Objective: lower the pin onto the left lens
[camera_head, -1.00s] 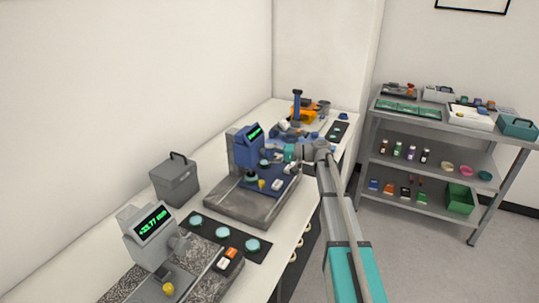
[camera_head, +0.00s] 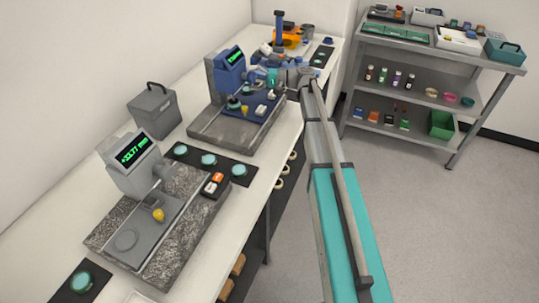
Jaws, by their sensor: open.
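A grey gauge (camera_head: 133,160) with a lit green display stands on a speckled stone base at the front left. A blue gauge (camera_head: 228,72) with a green display stands farther back on its own stone base. Three teal lenses lie in a row on a black mat: left (camera_head: 181,150), middle (camera_head: 209,160) and right (camera_head: 239,170). Another teal lens (camera_head: 82,281) lies on a mat at the front. My gripper (camera_head: 258,78) is open beside the blue gauge. Its fingertips are small and partly lost among the parts there. I cannot make out a pin on either gauge clearly.
A grey box with a handle (camera_head: 154,108) stands by the wall. An orange device (camera_head: 290,38) is at the bench's far end. A loaded shelf rack (camera_head: 432,65) stands at the right. The floor (camera_head: 430,220) between is clear.

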